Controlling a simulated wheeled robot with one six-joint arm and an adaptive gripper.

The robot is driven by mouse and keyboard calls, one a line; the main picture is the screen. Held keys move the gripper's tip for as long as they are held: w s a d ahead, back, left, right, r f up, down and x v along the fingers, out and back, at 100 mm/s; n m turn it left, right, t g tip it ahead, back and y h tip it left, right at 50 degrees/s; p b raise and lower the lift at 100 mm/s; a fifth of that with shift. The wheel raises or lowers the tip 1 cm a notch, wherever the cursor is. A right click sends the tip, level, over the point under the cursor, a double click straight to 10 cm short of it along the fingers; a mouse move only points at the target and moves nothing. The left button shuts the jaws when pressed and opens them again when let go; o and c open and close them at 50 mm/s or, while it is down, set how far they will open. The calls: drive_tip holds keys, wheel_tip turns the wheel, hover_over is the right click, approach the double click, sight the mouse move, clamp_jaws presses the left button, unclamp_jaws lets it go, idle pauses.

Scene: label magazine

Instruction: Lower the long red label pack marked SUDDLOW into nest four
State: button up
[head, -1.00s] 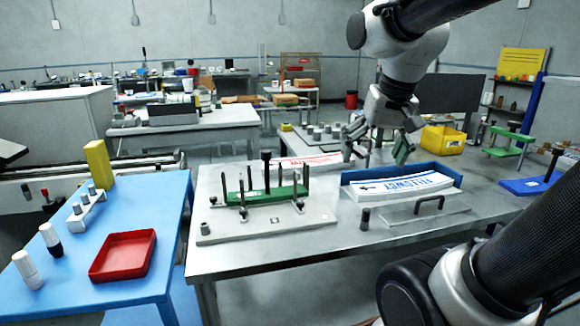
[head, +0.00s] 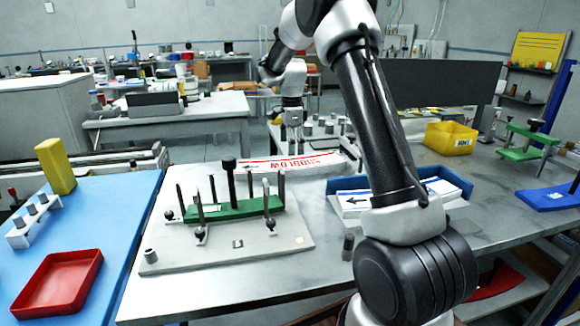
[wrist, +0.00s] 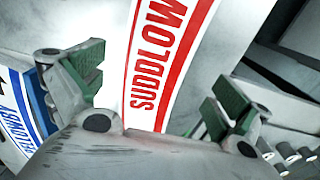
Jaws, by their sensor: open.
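The long red-and-white SUDDLOW pack (head: 293,164) lies flat on the grey table behind the post fixture, its lettering upside down in the head view. It also fills the middle of the wrist view (wrist: 160,55). My gripper (head: 292,143) is over the pack, pointing down. In the wrist view its green-padded fingers (wrist: 158,88) are open, apart on either side of the pack, with nothing held. The fixture (head: 215,255) is a grey plate with a green block (head: 235,209) and several upright posts. I can read no nest number.
A blue tray (head: 458,183) holds white packs with blue print, partly hidden behind my arm. Several grey cylinders stand right of my gripper. A yellow bin (head: 450,138) is behind. A red tray (head: 58,282) sits on the blue table at left.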

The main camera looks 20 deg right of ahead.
sight(292, 163)
drive_tip(key=f, duration=0.6)
drive_tip(key=shift+s+a+f, duration=0.1)
drive_tip(key=shift+s+f, duration=0.1)
drive_tip(key=shift+f, duration=0.05)
drive_tip(key=c, duration=1.2)
drive_tip(key=shift+c, duration=0.6)
drive_tip(key=shift+r, duration=0.15)
